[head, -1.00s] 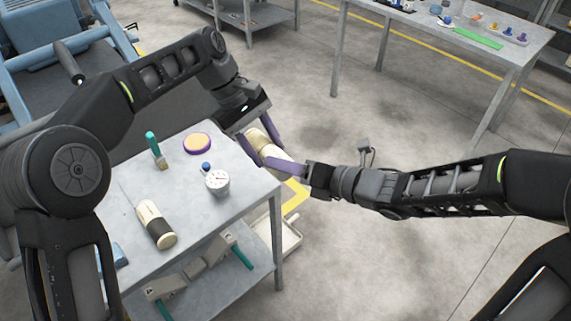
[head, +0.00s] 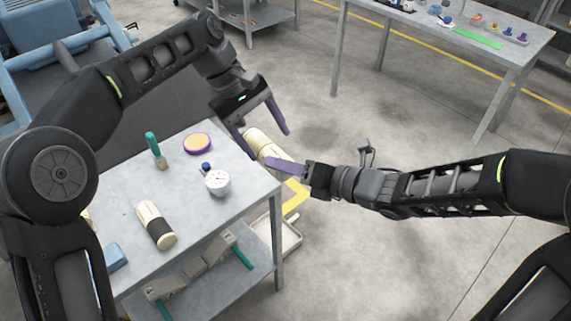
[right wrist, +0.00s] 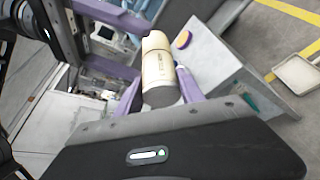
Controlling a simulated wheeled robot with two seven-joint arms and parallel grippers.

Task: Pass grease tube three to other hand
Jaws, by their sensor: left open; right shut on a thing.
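A cream tube with a dark end (head: 258,139), which I take to be grease tube three, is held in the air just off the table's right corner. My right gripper (head: 272,164) is shut on it. In the right wrist view the tube (right wrist: 157,62) stands between the purple fingers of my right gripper (right wrist: 160,96); its lettering is too small to read. My left gripper (head: 268,144) is open, its purple fingers spread just above and beside the tube's upper end. I cannot tell whether they touch it.
The grey table (head: 185,195) carries another cream tube with a black band (head: 155,226), a dial gauge (head: 217,182), a yellow-and-purple disc (head: 197,144) and a green-handled brush (head: 154,150). Open floor spreads to the right.

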